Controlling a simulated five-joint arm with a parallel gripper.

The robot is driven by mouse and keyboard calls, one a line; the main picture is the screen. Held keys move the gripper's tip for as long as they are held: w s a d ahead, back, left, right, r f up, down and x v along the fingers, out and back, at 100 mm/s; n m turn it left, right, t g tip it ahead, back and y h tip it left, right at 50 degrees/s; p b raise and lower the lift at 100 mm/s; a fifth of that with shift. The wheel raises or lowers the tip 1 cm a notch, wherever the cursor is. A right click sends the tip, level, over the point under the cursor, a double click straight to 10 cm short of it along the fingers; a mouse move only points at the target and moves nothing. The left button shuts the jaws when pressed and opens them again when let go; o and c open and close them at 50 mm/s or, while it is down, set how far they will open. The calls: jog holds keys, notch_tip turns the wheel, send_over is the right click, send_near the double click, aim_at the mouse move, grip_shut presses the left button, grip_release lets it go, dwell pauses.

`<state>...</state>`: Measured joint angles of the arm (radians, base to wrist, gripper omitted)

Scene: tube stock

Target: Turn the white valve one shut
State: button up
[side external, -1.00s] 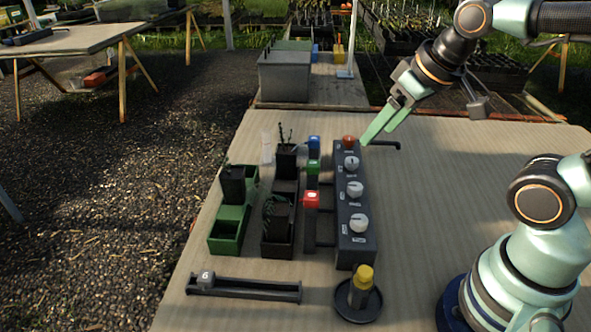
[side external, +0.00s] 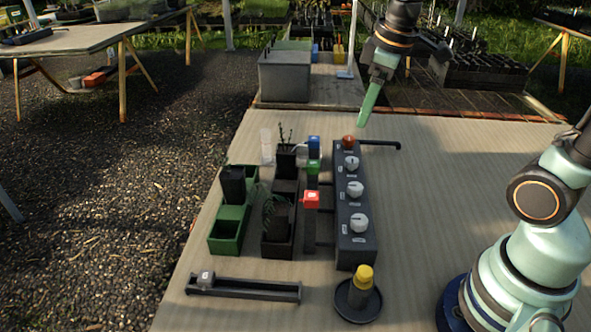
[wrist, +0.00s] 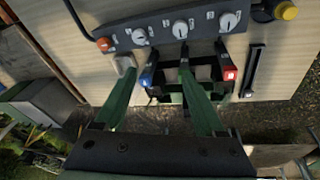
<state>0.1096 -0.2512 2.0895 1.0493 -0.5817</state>
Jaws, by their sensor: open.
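A long dark grey valve block (side external: 357,258) stands on the bench with three white round valves in a row: far (side external: 352,162), middle (side external: 355,188) and near (side external: 358,222). Their labels are too small to read, so I cannot tell which is one. An orange-red knob (side external: 348,141) sits at the far end. In the wrist view the white valves (wrist: 140,36) (wrist: 180,29) (wrist: 228,20) line the top, beyond my fingertips. My gripper (side external: 364,118) is open and empty, above and behind the block's far end; its two green fingers (wrist: 156,70) are spread apart in the wrist view.
Beyond are dark planters with plants and a green tray (side external: 225,240). A yellow-topped post (side external: 363,276) and a rail (side external: 245,289) lie in front.

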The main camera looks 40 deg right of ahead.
aim_at(352, 160)
jog(key=w+d+f+n+g, duration=0.3)
jog(key=w+d+f+n, duration=0.2)
jog(key=w+d+n, duration=0.15)
jog(key=shift+m, duration=0.35)
jog(key=f, duration=1.2)
jog(key=shift+a, duration=0.4)
grip_shut()
